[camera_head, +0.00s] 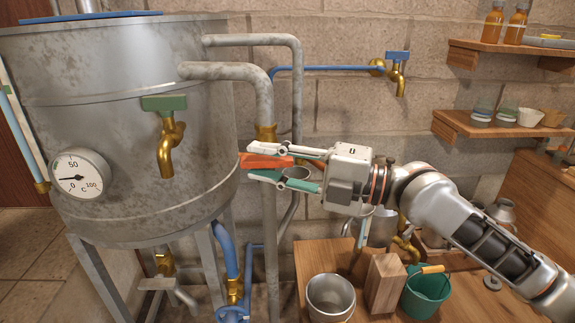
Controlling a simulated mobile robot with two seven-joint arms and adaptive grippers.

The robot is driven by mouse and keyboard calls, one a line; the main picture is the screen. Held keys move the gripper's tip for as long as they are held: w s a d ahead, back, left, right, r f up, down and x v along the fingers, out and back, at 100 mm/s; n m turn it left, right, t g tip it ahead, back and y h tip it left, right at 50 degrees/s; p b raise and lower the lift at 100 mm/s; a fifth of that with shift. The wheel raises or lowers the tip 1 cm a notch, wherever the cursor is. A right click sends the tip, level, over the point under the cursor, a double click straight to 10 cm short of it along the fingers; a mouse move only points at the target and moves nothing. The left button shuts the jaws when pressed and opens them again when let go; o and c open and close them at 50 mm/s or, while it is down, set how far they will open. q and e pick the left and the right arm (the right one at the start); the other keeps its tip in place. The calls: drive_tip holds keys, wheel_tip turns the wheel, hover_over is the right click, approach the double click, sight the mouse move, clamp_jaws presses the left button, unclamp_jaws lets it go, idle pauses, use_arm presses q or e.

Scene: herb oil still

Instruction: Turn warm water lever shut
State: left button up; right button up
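An orange-red lever (265,161) sits on the brass valve fitting (265,132) of a grey pipe beside the metal still. It points roughly sideways across the pipe. My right gripper (262,161) comes in from the right, with one finger above the lever and one below it. The fingers look spread, with the lever between them; whether they touch it is hard to tell. The gripper hides part of the pipe behind. My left gripper is not in view.
The large still (110,110) fills the left, with a green-handled tap (165,130) and a dial gauge (80,175). A blue-handled tap (397,70) is on the wall. Below my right arm, a bench (318,252) holds a metal pot (330,298), a wooden block (384,284) and a green bucket (426,292).

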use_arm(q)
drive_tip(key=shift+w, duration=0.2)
use_arm(e)
drive_tip(key=v, duration=1.1)
drive_tip(key=shift+d, duration=0.3)
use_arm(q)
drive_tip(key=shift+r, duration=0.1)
